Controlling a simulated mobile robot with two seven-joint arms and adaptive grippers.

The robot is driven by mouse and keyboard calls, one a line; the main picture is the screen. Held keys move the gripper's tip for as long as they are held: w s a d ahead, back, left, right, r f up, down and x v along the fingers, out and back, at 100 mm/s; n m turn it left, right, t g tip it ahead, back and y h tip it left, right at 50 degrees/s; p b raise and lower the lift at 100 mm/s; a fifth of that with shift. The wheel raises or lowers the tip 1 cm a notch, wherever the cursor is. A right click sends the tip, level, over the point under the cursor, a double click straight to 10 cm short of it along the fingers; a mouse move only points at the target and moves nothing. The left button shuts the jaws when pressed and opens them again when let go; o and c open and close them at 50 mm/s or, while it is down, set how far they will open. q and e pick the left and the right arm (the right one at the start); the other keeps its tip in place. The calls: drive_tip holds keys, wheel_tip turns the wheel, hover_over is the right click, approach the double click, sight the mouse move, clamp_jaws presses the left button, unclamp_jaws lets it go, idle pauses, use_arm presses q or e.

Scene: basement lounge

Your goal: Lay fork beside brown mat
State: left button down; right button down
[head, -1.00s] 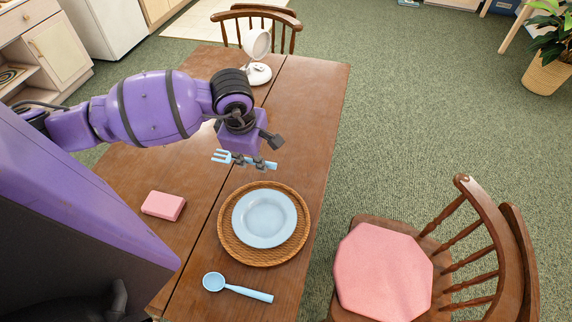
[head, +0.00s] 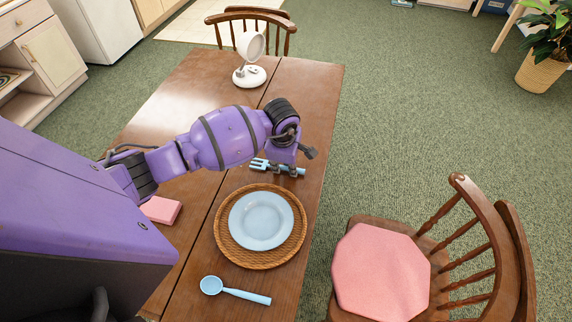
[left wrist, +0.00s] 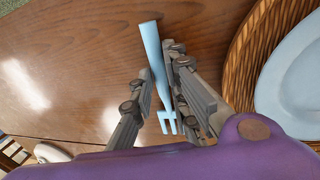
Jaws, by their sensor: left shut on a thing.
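A light blue fork (head: 259,164) is held in my left gripper (head: 283,171), just past the far edge of the brown mat. In the left wrist view the fork (left wrist: 151,42) lies between the two fingers of the gripper (left wrist: 158,82), handle away and tines toward my wrist. I cannot tell whether the fork touches the table. The round woven brown mat (head: 224,241) lies on the table with a light blue plate (head: 261,221) on it. The mat's edge (left wrist: 239,62) also shows in the left wrist view, right of the fork and apart from it.
A light blue spoon (head: 239,292) lies on the wooden table (head: 188,105) nearer than the mat. A pink block (head: 161,209) lies at the left, partly behind my arm. A white round-headed object (head: 249,75) stands at the far end. A chair with a pink cushion (head: 382,272) stands right.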

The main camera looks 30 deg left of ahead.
use_arm(q)
drive_tip(key=shift+f, duration=0.1)
drive_tip(key=shift+f, duration=0.15)
drive_tip(key=c, duration=1.7)
unclamp_jaws()
drive_tip(key=r, duration=0.4)
drive_tip(key=s+r, duration=0.1)
drive_tip(key=r, duration=0.3)
drive_tip(key=s+r, duration=0.1)
drive_tip(key=r, duration=0.3)
drive_tip(key=shift+s+d, duration=0.15)
drive_tip(key=shift+d, duration=0.15)
